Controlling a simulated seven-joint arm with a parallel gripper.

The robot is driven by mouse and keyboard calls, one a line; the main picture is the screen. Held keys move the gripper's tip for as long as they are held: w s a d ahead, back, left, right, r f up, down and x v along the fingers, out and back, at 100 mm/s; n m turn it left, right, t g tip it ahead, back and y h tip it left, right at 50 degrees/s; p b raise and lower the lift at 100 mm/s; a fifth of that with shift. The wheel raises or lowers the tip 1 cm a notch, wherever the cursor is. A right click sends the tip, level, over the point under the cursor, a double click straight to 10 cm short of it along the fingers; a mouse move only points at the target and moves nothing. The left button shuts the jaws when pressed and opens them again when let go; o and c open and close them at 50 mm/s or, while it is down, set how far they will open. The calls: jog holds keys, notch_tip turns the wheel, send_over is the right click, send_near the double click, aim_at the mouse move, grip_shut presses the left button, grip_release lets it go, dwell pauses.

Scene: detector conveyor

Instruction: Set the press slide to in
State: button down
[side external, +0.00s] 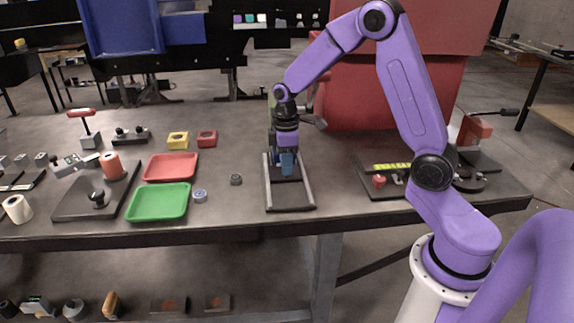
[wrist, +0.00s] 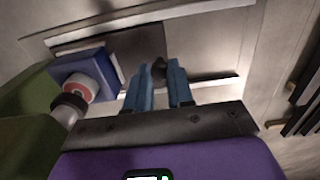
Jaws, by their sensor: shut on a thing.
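The press slide is a dark base with two light rails (side external: 305,190) near the front edge of the table. My gripper (side external: 287,170) points down between the rails, toward their rear half. In the wrist view, its two blue fingers (wrist: 161,80) are shut on a small dark knob (wrist: 158,68), mostly hidden between them. A light rail (wrist: 215,82) shows beyond the fingers. A blue block (wrist: 85,66) with a round red-and-white face (wrist: 80,88) is left of the fingers. The green press body (side external: 271,103) stands behind my wrist. The sliding part is mostly hidden in the side view.
A dark board with a yellow strip (side external: 392,168) lies to the right. A red bin (side external: 360,95) stands behind.

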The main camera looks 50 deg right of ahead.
jog(key=shift+w+d+r, duration=0.1)
jog(key=shift+w+d, duration=0.05)
jog(key=shift+w, duration=0.15)
jog(key=c, duration=1)
grip_release()
jog(key=shift+c, duration=0.2)
jog(key=shift+o, duration=0.3)
jog(key=shift+s, duration=0.1)
notch_tip(320, 180, up, 7)
jog(key=shift+r, duration=0.2)
